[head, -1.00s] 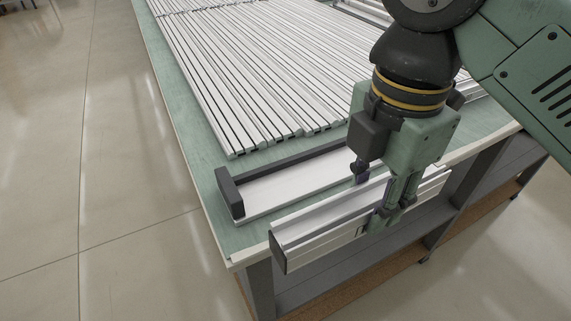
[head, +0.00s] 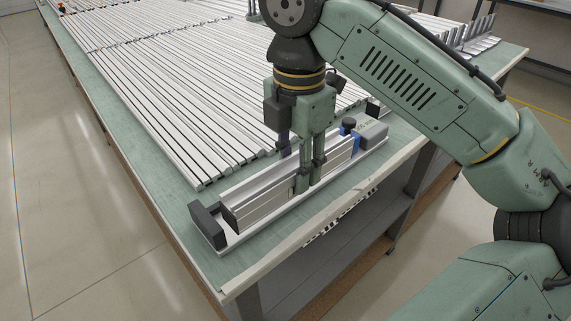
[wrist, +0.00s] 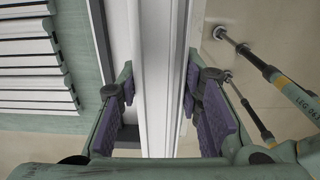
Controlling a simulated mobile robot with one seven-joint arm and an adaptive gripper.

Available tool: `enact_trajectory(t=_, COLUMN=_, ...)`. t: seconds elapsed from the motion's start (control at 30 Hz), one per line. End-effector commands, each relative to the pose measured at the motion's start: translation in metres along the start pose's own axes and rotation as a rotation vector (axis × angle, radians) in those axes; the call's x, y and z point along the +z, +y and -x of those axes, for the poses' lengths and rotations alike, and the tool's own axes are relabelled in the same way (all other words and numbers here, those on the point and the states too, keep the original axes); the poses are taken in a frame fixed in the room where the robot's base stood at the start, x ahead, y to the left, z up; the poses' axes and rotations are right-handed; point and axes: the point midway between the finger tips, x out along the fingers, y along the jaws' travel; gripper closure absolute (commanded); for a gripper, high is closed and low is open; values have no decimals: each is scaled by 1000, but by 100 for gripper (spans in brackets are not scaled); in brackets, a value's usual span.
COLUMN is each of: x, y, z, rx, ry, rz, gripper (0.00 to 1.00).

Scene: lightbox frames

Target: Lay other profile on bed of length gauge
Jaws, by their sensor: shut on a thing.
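My gripper (head: 301,183) is shut on a long silver aluminium profile (head: 258,203), one pad on each long side. In the head view the profile runs lengthwise over the length gauge, its near-left end close to the dark end stop (head: 209,226). The gauge's pale bed (head: 246,234) shows along the front of the profile. I cannot tell whether the profile touches the bed. In the wrist view the profile (wrist: 156,60) passes between the purple pads, with a pale strip and dark edge to its left. My fingers hide the middle of the profile.
Many silver profiles (head: 180,100) lie in rows on the green table (head: 180,208) behind the gauge. A grey block (head: 373,134) with blue parts stands at the gauge's right end. The table's front edge (head: 300,237) is close, with floor beyond.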

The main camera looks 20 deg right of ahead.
Motion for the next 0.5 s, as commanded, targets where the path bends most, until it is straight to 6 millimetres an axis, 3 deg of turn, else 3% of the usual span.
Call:
enact_trajectory(t=0.03, x=3, y=12, z=0, rx=0, ry=3, rz=3, gripper=100)
enact_trajectory(t=0.2, x=12, y=35, z=-2, rx=-1, ry=0, rz=-1, gripper=100)
enact_trajectory(t=0.33, x=14, y=40, z=-8, rx=-2, ry=-2, rz=-1, gripper=100)
enact_trajectory(t=0.5, x=14, y=39, z=-30, rx=-3, ry=-3, rz=-3, gripper=100)
